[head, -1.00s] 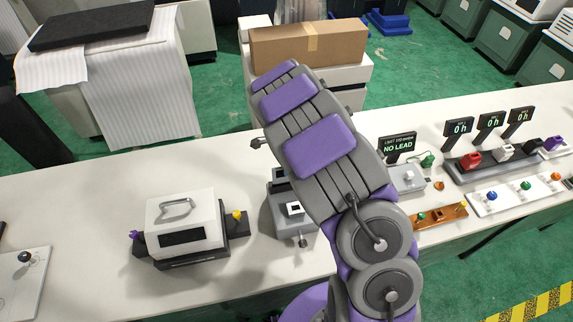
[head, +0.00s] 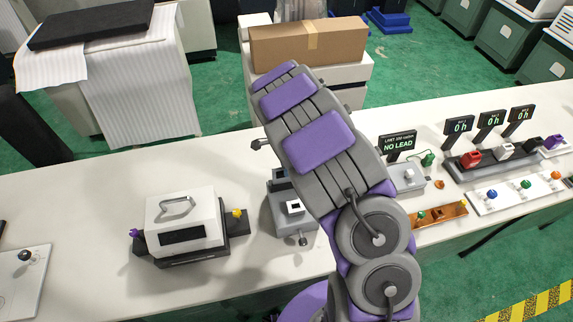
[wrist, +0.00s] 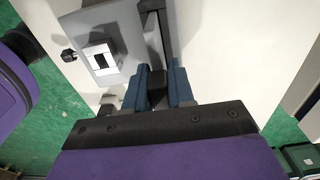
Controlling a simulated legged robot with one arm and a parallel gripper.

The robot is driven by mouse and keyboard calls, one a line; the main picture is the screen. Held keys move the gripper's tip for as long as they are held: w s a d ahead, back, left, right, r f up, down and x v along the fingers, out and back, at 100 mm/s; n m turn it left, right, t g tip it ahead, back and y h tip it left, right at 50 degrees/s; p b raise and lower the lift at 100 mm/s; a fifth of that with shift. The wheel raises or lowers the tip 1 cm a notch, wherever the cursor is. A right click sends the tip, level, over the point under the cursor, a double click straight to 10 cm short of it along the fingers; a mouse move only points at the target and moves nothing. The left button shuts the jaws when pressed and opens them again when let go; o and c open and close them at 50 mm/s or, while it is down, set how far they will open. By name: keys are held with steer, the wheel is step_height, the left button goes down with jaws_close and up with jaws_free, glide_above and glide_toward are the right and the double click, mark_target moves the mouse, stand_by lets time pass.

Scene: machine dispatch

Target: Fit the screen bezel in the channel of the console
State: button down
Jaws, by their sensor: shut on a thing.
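A grey console-like box (head: 283,212) with a small white, black-framed square on top stands on the white bench, partly hidden by my arm in the head view. In the wrist view its grey top (wrist: 72,22) lies at upper left, left of my fingers. My gripper (wrist: 166,82) has blue fingers close together with a dark piece (wrist: 157,97) between them, apparently the screen bezel. A dark bar runs up from there along the box's right side; I cannot tell whether it is part of the bezel or touches the box. The head view hides my gripper behind my arm.
A white machine with a handle (head: 185,220) stands left of the box. At right are a grey button box (head: 407,178), an orange tray (head: 440,215), a white switch panel (head: 510,196) and several small displays. Bare bench (head: 90,200) lies at left.

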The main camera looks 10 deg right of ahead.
steer(key=shift+f, duration=1.3)
steer(key=c, duration=0.9)
jaws_free()
steer(key=r, duration=1.7)
steer(key=shift+w+a+r, duration=0.1)
steer(key=shift+a+r, duration=0.05)
steer(key=shift+a, duration=0.15)
steer(key=s+d+r+n+b, duration=0.2)
steer(key=s+d+r+n, duration=0.15)
steer(key=s, duration=0.55)
steer(key=s+a+n+b, duration=0.1)
steer(key=s+n, duration=0.3)
steer(key=s, duration=0.5)
steer(key=s+a+f+n+g+b, duration=0.1)
steer(key=s+n, duration=0.4)
steer(key=s, duration=0.5)
steer(key=s+a+n+b, duration=0.1)
steer(key=s+n, duration=0.4)
steer(key=s, duration=0.5)
steer(key=shift+s+f+n+g+b, duration=0.1)
steer(key=shift+f+n+g+b, duration=0.25)
steer(key=shift+b, duration=0.5)
